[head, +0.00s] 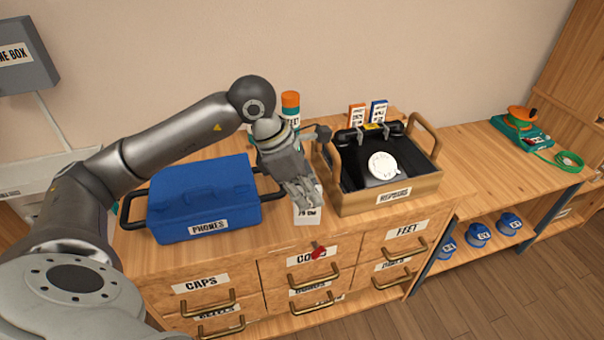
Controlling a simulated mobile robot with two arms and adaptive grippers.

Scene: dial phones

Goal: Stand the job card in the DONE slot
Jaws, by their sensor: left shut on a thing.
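My left gripper (304,197) comes in from the left over the counter's front middle. It is shut on a small white card (308,215) with dark print, which I take for the job card. The gripper hides the card's upper part. The card is close above or touching the wooden top; I cannot tell which. I cannot make out a slot marked DONE. A small orange labelled piece (357,116) and a blue one (378,111) stand at the back; their print is unreadable. My right gripper is not in view.
A blue PHONES case (203,200) is left of the gripper. A wooden REPAIRS tray (392,196) holding a black dial phone (354,172) is close on the right. An orange-capped bottle (290,108) stands behind. A red item (318,251) sticks out at the drawer front.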

